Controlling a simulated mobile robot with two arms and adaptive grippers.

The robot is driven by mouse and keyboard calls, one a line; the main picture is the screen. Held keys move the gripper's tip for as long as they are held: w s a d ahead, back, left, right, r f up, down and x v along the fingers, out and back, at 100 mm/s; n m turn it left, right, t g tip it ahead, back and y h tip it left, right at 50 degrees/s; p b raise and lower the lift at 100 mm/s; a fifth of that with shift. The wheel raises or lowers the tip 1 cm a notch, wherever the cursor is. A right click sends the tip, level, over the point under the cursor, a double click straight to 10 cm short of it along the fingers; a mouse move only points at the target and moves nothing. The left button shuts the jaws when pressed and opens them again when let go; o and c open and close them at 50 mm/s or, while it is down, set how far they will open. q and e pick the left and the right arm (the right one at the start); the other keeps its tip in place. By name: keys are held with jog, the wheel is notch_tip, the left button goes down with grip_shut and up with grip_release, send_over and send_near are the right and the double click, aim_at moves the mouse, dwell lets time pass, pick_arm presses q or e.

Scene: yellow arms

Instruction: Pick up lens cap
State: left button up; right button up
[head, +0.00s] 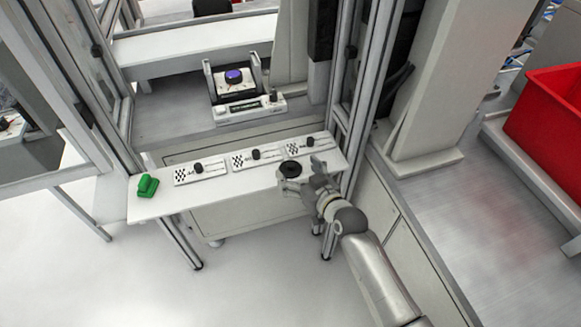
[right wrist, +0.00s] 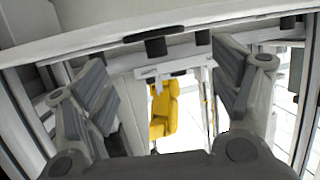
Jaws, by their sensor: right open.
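The lens cap is most likely the flat black disc (head: 290,169) lying on the white shelf (head: 240,179), near its right end. My right gripper (head: 303,176) is at the shelf's right end, just beside the disc, its fingers spread and pointing toward it. In the right wrist view its two grey fingers stand wide apart with nothing between them. A thin dark disc edge (right wrist: 153,35) shows beyond the fingers there, seen nearly edge-on. The head view does not show clearly whether a finger touches the disc. My left gripper is not in view.
Several white checker-marked plates with black knobs (head: 199,168) lie along the shelf. A green block (head: 147,186) sits at its left end. A device with a purple-blue top (head: 234,77) stands behind. Metal posts (head: 353,100) rise close to my right gripper. A red bin (head: 548,125) is far right.

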aim_at(291, 165)
jog(key=shift+x, duration=1.55)
jog(key=shift+d, duration=0.1)
jog(key=c, duration=1)
